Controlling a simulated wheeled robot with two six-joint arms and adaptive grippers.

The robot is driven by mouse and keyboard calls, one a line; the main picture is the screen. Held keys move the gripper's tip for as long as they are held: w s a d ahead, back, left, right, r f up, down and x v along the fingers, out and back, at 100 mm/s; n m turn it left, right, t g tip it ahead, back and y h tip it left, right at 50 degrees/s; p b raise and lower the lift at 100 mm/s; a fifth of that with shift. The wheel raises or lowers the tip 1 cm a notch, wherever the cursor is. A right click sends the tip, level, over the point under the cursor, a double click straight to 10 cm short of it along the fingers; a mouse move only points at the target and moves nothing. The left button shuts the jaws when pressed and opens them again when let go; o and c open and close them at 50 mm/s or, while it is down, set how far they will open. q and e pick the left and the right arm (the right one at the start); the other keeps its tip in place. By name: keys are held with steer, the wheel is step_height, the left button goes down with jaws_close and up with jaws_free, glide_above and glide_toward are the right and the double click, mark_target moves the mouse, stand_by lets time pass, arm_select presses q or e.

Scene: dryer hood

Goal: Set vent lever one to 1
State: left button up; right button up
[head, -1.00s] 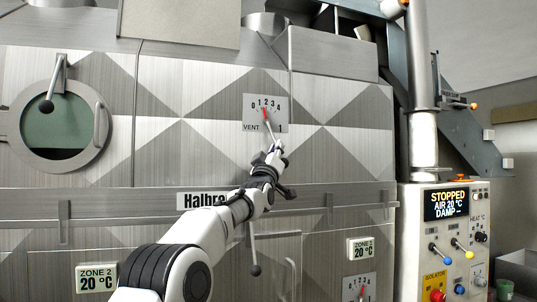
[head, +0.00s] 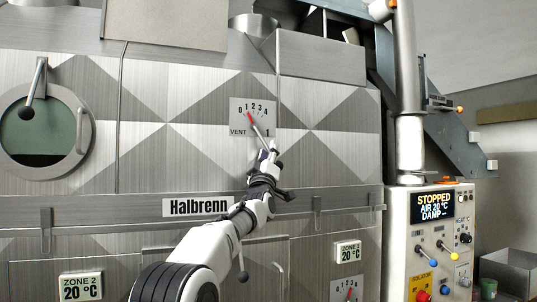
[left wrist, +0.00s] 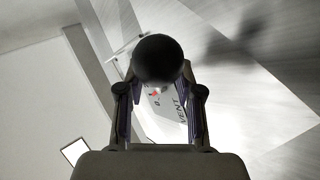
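The vent dial (head: 252,105), a pale plate marked 0 to 4 with "VENT 1" below, is on the patterned metal wall in the head view. Its red pointer (head: 249,116) leans up and left, close to the 1 mark. The lever rod runs down and right from it to my left gripper (head: 273,150). In the left wrist view, the lever's black ball knob (left wrist: 158,58) sits between the fingers of my left gripper (left wrist: 160,80), which look closed against its sides. The knob hides part of the dial there. My right gripper is not in view.
A round window (head: 45,130) with a black-knobbed lever is at left. Another black knob (head: 243,276) hangs below my left arm. A second dial (head: 347,288) is low at right. A control panel (head: 435,240) reading STOPPED stands further right.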

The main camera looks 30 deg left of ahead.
arm_select(q)
steer(key=shift+w+f, duration=0.15)
steer(key=shift+s, duration=0.2)
steer(key=v, duration=1.1)
steer(key=shift+s+f, duration=0.2)
steer(key=shift+f, duration=0.1)
steer(key=shift+d, duration=0.1)
